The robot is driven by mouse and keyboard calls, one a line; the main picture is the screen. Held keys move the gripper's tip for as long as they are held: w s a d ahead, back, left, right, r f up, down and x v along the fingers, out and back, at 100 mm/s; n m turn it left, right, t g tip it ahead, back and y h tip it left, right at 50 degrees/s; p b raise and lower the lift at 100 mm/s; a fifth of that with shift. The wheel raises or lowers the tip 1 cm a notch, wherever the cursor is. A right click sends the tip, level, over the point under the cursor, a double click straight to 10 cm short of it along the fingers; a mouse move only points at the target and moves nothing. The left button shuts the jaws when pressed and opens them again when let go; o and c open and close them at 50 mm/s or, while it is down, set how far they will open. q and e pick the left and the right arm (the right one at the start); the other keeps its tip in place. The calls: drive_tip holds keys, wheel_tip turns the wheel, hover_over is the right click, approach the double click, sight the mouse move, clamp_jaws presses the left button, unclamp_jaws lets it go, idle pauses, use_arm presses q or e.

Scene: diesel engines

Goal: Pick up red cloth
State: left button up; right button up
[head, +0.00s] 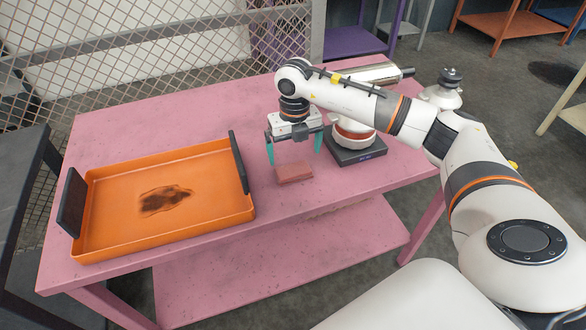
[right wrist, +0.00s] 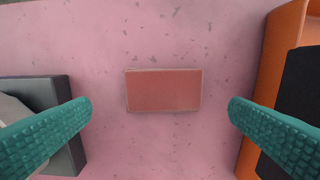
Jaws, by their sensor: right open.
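The red cloth (head: 294,172) is a small folded rectangle lying flat on the pink table, right of the orange tray. In the right wrist view the cloth (right wrist: 163,90) lies centred between the two teal fingers, with a gap on each side. My right gripper (head: 294,152) is open and empty, pointing down above the cloth and not touching it. Its fingers also show at both sides of the right wrist view (right wrist: 160,112). My left gripper is not in view.
An orange tray (head: 105,242) with black handles and a dark stain stands on the left of the pink table (head: 290,215). A dark-based device (head: 358,153) stands close right of the cloth. A mesh fence (head: 150,70) runs behind.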

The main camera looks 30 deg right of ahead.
sight(294, 168)
drive_tip(key=shift+w+f, duration=0.1)
drive_tip(key=shift+f, duration=0.2)
wheel_tip(294, 168, down, 4)
drive_tip(key=shift+a+f+p, duration=0.1)
drive_tip(key=shift+f+p, duration=0.05)
drive_tip(key=shift+p, duration=0.65)
drive_tip(key=shift+f, duration=0.3)
drive_tip(key=shift+c, duration=0.8)
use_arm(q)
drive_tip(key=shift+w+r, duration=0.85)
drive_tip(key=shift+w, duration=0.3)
use_arm(e)
drive_tip(key=c, duration=0.6)
drive_tip(key=shift+c, duration=0.2)
use_arm(q)
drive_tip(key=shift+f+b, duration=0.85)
drive_tip(key=shift+b, duration=0.05)
use_arm(e)
wheel_tip(294, 168, up, 10)
